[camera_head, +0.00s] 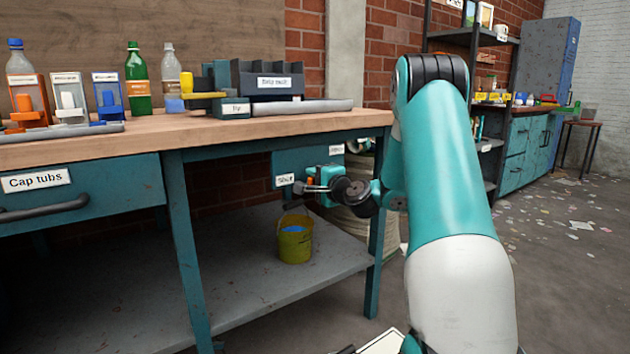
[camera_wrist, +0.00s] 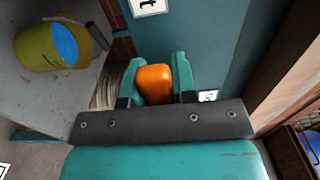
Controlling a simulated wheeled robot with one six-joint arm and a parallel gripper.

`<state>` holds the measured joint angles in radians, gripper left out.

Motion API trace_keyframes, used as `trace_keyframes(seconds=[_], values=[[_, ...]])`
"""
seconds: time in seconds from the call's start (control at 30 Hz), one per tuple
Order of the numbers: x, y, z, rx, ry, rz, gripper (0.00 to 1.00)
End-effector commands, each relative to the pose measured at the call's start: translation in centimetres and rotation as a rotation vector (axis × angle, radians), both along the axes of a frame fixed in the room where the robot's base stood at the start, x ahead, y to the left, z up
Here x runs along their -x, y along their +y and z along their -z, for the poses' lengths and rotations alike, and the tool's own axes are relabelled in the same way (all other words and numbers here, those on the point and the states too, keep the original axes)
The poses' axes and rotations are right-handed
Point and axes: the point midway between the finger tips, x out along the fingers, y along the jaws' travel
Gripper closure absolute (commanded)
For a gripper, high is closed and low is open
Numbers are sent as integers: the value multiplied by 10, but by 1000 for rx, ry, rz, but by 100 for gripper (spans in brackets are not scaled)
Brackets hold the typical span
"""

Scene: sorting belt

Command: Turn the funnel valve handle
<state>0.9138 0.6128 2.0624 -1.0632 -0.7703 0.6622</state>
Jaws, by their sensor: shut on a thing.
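An orange block-like handle (camera_wrist: 155,84) sits between the two teal fingers of my gripper (camera_wrist: 156,82) in the wrist view. The fingers press on it from both sides. I take it as the valve handle; the funnel itself cannot be made out. In the head view my gripper (camera_head: 316,187) is under the right end of the workbench, in front of a teal panel with a white label (camera_head: 285,180). There the handle is mostly hidden by the gripper, and its turn angle cannot be told.
The wooden bench top (camera_head: 300,124) lies above my gripper. A yellow bucket (camera_head: 294,248) with blue contents stands on the grey lower shelf (camera_head: 225,285). A bench leg (camera_head: 374,265) is close on the right. Bottles and racks stand on the bench.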

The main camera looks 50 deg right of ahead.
Motion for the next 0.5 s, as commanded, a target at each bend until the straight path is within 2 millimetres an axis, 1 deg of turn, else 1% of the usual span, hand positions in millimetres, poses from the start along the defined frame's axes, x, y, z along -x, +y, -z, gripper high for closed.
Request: trace_keyframes(seconds=[0.23,0.27,0.3,0.33,0.37,0.5], values=[[0,1,2,3,7,-1,100],[0,1,2,3,7,-1,70],[0,0,2,3,7,-1,61],[0,0,2,4,6,-1,54],[0,0,2,3,6,-1,49],[0,0,1,2,5,0,49]])
